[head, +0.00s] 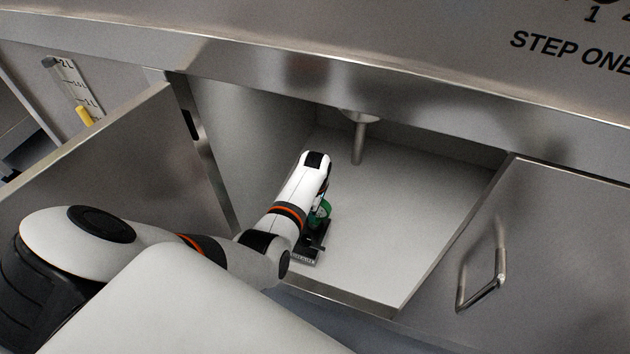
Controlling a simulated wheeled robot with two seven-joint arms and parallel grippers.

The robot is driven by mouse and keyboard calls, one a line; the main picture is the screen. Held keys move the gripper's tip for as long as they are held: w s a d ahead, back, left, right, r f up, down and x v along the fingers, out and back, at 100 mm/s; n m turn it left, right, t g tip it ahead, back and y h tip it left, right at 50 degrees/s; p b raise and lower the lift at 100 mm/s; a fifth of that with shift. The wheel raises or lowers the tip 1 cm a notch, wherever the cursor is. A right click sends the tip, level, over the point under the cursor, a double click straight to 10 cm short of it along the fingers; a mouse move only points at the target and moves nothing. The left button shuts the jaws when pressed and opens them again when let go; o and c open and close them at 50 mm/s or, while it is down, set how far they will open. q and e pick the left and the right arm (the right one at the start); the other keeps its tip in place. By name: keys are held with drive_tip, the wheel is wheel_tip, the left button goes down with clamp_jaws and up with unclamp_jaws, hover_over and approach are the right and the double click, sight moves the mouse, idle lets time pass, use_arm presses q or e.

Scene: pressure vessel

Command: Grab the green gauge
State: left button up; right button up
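The green gauge (321,211) shows as a small green patch inside the open cabinet, largely hidden by my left forearm and wrist. My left arm comes in from the left and reaches over the cabinet's front edge. A dark part that looks like my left gripper (314,241) is low in the cabinet, right beside the green patch. Its fingertips are not clear, so I cannot tell whether they are open, shut or touching the gauge. My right gripper is not in view.
The white cabinet floor (405,215) is clear to the right. A metal pipe (360,140) hangs from the cabinet's top. An open metal door (130,165) stands at left; a closed door with a handle (483,280) is at right. A steel counter runs above.

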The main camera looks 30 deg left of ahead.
use_arm(q)
clamp_jaws()
idle(1.2)
